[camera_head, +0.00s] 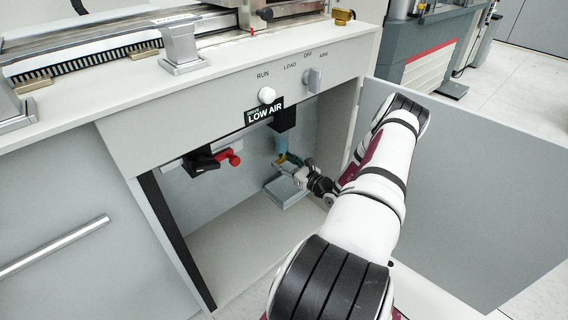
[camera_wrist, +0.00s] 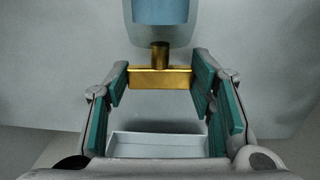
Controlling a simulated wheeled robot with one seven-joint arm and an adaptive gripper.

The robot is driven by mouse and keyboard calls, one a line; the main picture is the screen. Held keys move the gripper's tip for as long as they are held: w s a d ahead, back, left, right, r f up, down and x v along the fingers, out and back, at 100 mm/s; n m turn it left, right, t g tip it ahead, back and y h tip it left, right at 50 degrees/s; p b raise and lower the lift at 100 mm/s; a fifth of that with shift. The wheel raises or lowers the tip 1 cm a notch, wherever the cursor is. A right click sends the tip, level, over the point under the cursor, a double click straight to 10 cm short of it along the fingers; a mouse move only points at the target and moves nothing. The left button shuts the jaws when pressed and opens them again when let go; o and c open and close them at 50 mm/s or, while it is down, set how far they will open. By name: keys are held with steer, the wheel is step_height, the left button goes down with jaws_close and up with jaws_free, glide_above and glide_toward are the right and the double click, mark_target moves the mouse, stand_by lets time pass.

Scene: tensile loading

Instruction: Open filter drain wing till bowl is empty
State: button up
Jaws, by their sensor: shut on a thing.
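The filter bowl (camera_head: 281,143) hangs under a black filter body inside the open cabinet. In the wrist view the clear bowl (camera_wrist: 160,38) shows blue liquid (camera_wrist: 160,11) in it. The brass drain wing (camera_wrist: 160,78) sits on a short stem below the bowl and lies level across the picture. My gripper (camera_wrist: 160,84) has its green finger pads at both ends of the wing and is shut on it. In the head view my gripper (camera_head: 288,162) reaches in from the right, just below the bowl.
A pale grey tray (camera_head: 288,191) is below the bowl; it also shows in the wrist view (camera_wrist: 158,140). A red-handled valve (camera_head: 228,157) is to the left. The open cabinet door (camera_head: 480,190) stands right of my arm. A LOW AIR sign (camera_head: 264,112) and knobs are above.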

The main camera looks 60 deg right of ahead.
steer(key=n+y+b, duration=0.2)
steer(key=y, duration=0.1)
steer(key=n+y+b, duration=0.1)
steer(key=y, duration=0.1)
steer(key=shift+d+f, duration=0.2)
steer(key=shift+d, duration=0.05)
steer(key=n+y+b, duration=0.2)
steer(key=shift+r+y+b, duration=0.1)
steer(key=shift+y+b, duration=0.25)
steer(key=shift+y, duration=0.35)
steer(key=o, duration=1.2)
steer(key=shift+d, duration=0.1)
steer(key=shift+c, duration=0.2)
steer(key=shift+s+r, duration=0.1)
steer(key=v, duration=1.1)
steer(key=shift+s, duration=0.4)
steer(key=shift+r, duration=0.1)
